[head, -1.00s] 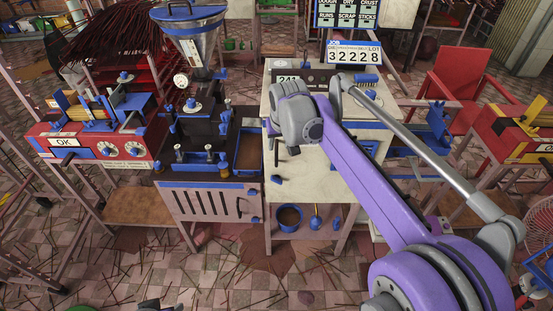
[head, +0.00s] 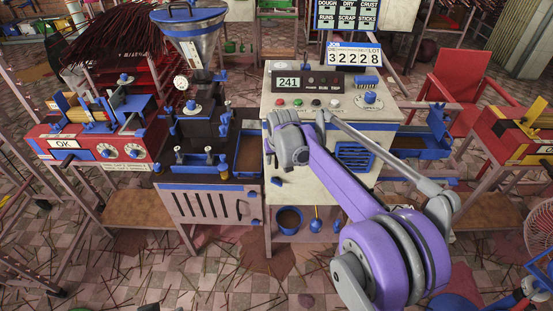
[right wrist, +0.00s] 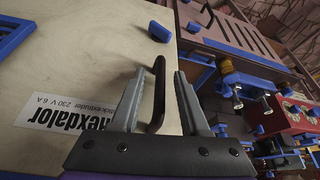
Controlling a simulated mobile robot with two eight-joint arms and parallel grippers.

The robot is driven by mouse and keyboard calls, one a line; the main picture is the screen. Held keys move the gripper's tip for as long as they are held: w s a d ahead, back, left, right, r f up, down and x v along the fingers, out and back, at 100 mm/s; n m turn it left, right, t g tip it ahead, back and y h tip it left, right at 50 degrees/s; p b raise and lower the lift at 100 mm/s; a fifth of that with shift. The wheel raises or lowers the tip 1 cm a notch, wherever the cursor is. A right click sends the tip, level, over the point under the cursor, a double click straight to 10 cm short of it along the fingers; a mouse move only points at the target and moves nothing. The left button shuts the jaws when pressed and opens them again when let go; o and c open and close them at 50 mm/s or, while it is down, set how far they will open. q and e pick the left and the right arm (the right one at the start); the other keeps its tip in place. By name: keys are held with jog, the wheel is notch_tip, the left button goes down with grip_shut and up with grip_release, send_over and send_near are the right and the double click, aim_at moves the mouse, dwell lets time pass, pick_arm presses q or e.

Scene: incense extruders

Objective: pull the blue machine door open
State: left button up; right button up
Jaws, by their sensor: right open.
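The machine in the middle has a cream front panel (head: 310,190) with blue trim. In the right wrist view this panel (right wrist: 75,60) fills the left side, with a white label (right wrist: 60,115) and a dark bar handle (right wrist: 158,92). My right gripper (right wrist: 160,74) is open, its two grey fingers on either side of the handle, not closed on it. Whether a finger touches it I cannot tell. A small blue knob (right wrist: 159,32) sits beyond the handle. In the head view my right wrist hides the fingers and handle. My left gripper is not in view.
A blue-trimmed extruder with a slotted cabinet door (head: 210,206) stands close on the left. A blue bucket (head: 288,220) sits under the cream machine. A blue side tray (head: 422,146) and red chair (head: 462,88) are at right. Sticks litter the floor.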

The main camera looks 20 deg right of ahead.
grip_shut()
dwell(1.4)
